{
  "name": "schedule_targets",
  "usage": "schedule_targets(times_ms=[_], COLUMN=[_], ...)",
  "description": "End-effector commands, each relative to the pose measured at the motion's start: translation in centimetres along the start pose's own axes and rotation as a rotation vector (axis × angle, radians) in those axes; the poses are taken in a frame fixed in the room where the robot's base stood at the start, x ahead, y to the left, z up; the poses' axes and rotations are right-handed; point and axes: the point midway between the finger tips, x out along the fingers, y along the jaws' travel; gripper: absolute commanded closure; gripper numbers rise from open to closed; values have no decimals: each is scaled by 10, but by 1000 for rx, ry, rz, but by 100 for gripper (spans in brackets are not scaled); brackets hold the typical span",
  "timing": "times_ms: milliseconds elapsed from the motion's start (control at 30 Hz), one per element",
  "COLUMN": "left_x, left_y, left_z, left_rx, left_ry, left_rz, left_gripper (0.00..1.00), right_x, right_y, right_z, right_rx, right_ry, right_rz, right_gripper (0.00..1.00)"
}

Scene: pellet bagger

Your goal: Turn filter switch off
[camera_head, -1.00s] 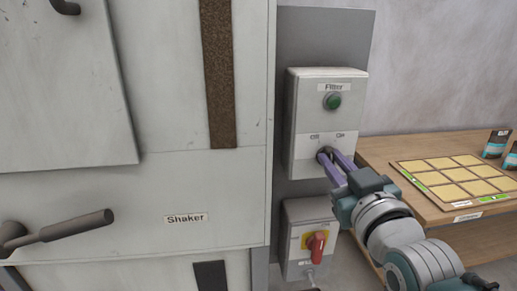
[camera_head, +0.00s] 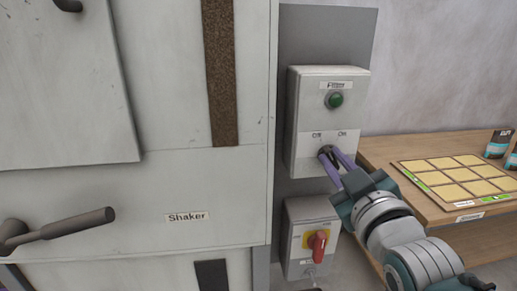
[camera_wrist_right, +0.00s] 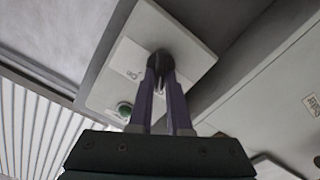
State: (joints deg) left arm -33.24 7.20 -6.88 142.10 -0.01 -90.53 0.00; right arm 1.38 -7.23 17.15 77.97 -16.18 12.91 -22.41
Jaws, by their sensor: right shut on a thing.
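The filter switch box (camera_head: 310,112) is a pale box on a grey panel, labelled "Filter", with a green lamp (camera_head: 334,100) above "Off" and "On" marks. Its dark switch knob (camera_head: 326,152) sits below the marks, partly hidden by my fingers. My right gripper (camera_head: 332,154) reaches up from the lower right and is shut on the knob. In the right wrist view the purple fingers (camera_wrist_right: 163,80) meet the dark knob (camera_wrist_right: 158,62) on the box face. The knob's exact pointing direction is hard to tell. My left gripper is not in view.
Below is a second box with a red handle on a yellow plate (camera_head: 317,243). The large "Shaker" cabinet (camera_head: 185,190) with a grey lever (camera_head: 70,228) fills the left. A wooden table (camera_head: 440,212) with a tray of yellow squares (camera_head: 459,180) stands at right.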

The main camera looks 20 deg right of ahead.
Motion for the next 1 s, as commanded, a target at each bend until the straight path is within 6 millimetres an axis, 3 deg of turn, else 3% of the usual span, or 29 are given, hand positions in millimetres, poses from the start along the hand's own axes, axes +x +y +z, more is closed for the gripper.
schedule_targets(times_ms=[100, 133, 367, 733, 1000], left_x=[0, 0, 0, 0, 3], left_y=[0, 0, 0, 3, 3], left_z=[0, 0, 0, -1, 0], left_rx=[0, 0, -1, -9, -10], left_ry=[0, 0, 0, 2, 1], left_rz=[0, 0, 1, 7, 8], left_gripper=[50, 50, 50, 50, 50], right_x=[0, 0, 0, -8, -56], right_y=[0, 0, 0, -1, -1], right_z=[1, 1, 0, 1, 2], right_rx=[-3, -3, -1, 0, 0], right_ry=[-2, -2, -1, -1, -4], right_rz=[-1, -1, -1, -1, -2], right_gripper=[100, 80, 55, 54, 54])
